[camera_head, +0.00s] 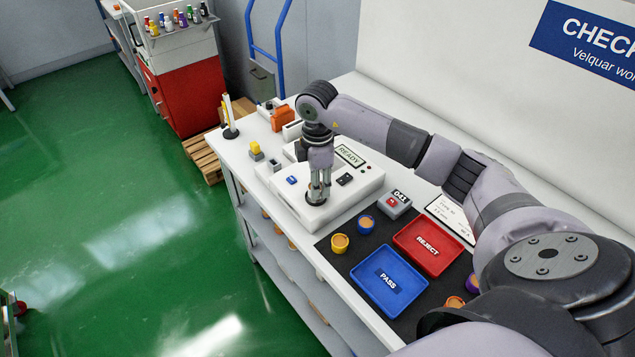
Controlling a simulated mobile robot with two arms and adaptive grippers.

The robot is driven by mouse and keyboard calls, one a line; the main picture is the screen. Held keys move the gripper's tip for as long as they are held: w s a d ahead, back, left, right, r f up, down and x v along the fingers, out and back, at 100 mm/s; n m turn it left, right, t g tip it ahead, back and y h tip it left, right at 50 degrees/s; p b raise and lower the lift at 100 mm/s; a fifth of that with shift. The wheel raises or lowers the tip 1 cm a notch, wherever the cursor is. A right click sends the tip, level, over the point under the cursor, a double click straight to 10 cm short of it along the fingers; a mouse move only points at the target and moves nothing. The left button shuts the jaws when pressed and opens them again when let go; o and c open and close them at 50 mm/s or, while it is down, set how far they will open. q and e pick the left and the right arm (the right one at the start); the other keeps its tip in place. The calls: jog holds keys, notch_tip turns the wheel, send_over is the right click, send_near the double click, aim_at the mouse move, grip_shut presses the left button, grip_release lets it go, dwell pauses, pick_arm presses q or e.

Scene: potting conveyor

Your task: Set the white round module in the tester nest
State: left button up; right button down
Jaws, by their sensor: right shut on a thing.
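The tester (347,190) is a white box on the bench with a screen reading READY. Its nest (312,202) is a dark round spot at the box's front corner. My right gripper (317,192) points straight down at the nest with its fingers shut. The white round module is mostly hidden between the fingertips, at or just above the nest; I cannot tell if it touches the nest. My left gripper is not in view.
A blue PASS tray (385,300) and a red REJECT tray (450,251) lie on a dark mat. A grey box marked 041 (396,204) is right of the tester.

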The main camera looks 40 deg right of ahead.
jog(key=shift+f, duration=0.55)
jog(key=shift+f, duration=0.1)
jog(key=c, duration=1.2)
grip_release()
jog(key=shift+r, duration=0.6)
jog(key=shift+r+b, duration=1.4)
jog(key=shift+r, duration=4.15)
